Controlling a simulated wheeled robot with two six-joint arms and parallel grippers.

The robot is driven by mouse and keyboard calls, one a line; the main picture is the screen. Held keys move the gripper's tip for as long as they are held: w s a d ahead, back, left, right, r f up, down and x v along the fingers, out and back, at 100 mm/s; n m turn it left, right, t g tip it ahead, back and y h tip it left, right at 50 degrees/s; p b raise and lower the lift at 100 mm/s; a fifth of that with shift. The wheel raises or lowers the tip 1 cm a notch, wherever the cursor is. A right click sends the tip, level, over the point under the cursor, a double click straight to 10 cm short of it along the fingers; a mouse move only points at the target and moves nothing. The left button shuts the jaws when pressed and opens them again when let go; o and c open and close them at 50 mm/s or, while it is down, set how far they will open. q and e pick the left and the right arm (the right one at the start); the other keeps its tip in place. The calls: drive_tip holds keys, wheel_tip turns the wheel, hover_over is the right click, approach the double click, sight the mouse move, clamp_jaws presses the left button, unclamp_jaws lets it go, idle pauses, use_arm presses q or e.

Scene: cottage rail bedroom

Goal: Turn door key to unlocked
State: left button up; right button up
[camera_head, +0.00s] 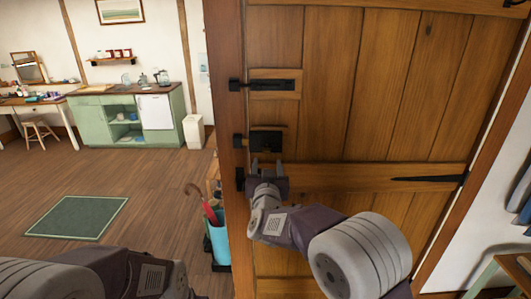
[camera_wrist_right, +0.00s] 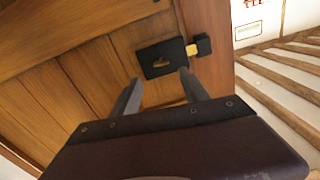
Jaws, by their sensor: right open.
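A wooden plank door (camera_head: 333,95) fills the right half of the head view. A black box lock (camera_head: 265,141) is mounted near its left edge. In the right wrist view the lock (camera_wrist_right: 150,58) carries a small brass key (camera_wrist_right: 162,63), and a brass bolt (camera_wrist_right: 191,50) spans from the lock to a black keeper (camera_wrist_right: 203,43). My right gripper (camera_head: 266,163) is open and empty just below the lock; its two fingers point toward the lock in the wrist view (camera_wrist_right: 160,88), apart from the key. My left arm shows at the lower left; its gripper is out of view.
A black slide bolt (camera_head: 268,85) sits above the lock, and a black strap hinge (camera_head: 428,179) lies lower right. A blue umbrella bin (camera_head: 217,240) stands left of the door edge. A green rug (camera_head: 77,216) and open floor lie further left, with a green cabinet (camera_head: 100,123) behind.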

sight(267, 151)
drive_tip(key=w+p, duration=0.2)
drive_tip(key=w, duration=0.5)
drive_tip(key=shift+a, duration=0.1)
drive_tip(key=shift+w, duration=0.55)
drive_tip(key=shift+a, duration=0.1)
clamp_jaws()
